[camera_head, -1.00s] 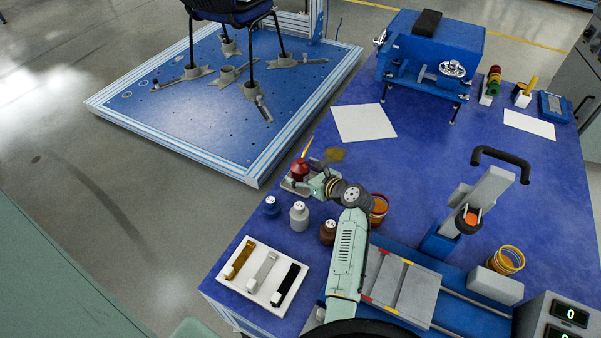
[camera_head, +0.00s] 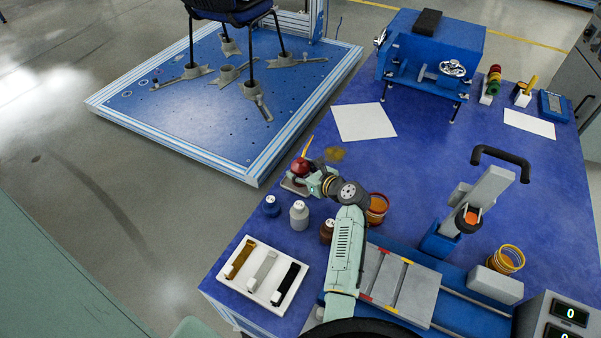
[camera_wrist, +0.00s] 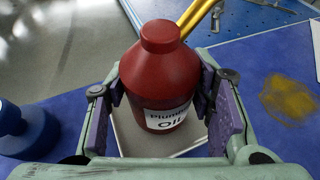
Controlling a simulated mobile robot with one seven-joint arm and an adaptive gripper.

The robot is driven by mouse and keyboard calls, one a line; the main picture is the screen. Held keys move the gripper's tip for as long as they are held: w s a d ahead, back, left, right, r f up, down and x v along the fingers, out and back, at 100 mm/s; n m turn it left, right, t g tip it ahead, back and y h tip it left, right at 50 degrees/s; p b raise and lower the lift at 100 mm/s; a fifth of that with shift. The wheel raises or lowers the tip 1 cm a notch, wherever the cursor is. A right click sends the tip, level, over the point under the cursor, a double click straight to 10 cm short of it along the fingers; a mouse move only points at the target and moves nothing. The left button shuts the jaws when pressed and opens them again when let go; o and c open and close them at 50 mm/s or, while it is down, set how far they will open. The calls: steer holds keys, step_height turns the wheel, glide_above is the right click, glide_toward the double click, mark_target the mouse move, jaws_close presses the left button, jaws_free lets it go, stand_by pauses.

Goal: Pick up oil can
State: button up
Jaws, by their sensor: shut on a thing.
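The oil can is a dark red bottle (camera_wrist: 160,75) with a red cap and a white label reading "Oil". In the wrist view it stands between the two purple finger pads of my gripper (camera_wrist: 168,105), which is shut on it. A pale tray (camera_wrist: 128,130) shows beneath and behind it. In the head view the red can (camera_head: 300,167) is at the table's left edge, and my gripper (camera_head: 305,183) is at it, partly hiding its lower part. A yellow spout or rod (camera_head: 307,147) rises behind it.
A blue bottle (camera_head: 270,206), a grey bottle (camera_head: 299,215) and a brown bottle (camera_head: 327,231) stand close by on the blue table. A white tray (camera_head: 232,286) with three strips lies in front. A brown stain (camera_head: 334,153) and white paper (camera_head: 363,122) lie beyond.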

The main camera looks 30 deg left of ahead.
steer(key=c, duration=0.6)
jaws_close()
steer(key=shift+r, duration=0.15)
